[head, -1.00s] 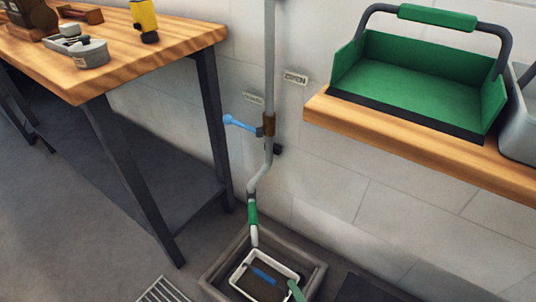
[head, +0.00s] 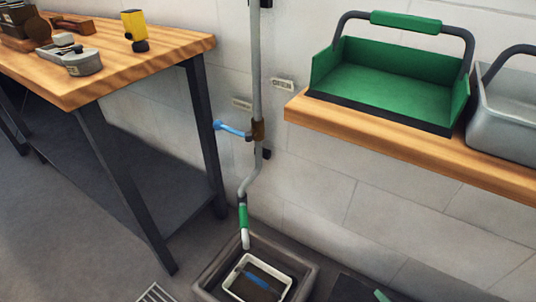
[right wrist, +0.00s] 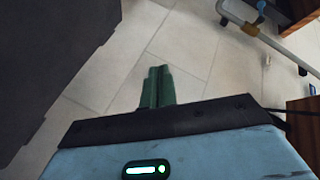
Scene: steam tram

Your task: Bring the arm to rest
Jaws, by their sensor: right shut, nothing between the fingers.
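My right gripper (head: 382,296) shows only as a small green tip at the bottom edge of the head view, right of the floor basin. My left gripper is in neither view.
A wooden workbench (head: 150,58) with tools stands at the left. A wooden shelf (head: 400,140) on the right carries a green tote (head: 390,75) and a grey bin (head: 510,115). A pipe with a blue lever (head: 232,129) ends above a basin (head: 207,282) holding a white tray (head: 232,290).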

